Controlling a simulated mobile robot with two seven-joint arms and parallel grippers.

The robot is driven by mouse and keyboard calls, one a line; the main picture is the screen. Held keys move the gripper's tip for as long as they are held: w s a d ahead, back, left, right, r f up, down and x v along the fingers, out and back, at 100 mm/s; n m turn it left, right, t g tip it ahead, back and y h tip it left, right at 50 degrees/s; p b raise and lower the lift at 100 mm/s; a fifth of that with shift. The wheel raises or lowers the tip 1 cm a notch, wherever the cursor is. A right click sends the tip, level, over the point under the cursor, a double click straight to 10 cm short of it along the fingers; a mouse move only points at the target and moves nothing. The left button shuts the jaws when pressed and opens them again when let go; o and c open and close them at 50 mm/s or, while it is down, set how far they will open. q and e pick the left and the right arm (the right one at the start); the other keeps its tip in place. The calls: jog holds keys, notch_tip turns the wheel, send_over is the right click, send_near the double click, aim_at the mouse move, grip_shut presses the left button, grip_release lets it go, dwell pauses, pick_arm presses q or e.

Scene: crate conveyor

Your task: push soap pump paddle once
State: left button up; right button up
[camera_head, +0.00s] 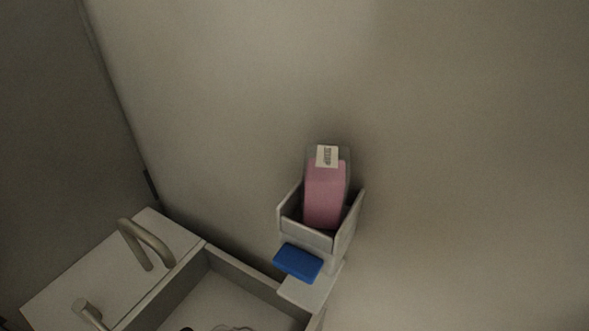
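The soap pump hangs on the wall, with a grey open-topped holder (306,235) around a pink soap container (324,197) that has a white label at its top. The blue paddle (298,262) sticks out at the front below the holder. A pale flat plate (311,288) lies below the paddle. Nothing touches the paddle in this view. Neither of my grippers can be made out.
A sink basin (232,272) lies below and left of the pump, cut off by the bottom edge. A curved metal tap (148,243) and a short metal fitting (88,312) stand on the pale counter (75,281). The wall (460,150) right of the pump is bare.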

grip_shut()
dwell(0.4)
jog(key=shift+w+r, duration=0.1)
dwell(0.8)
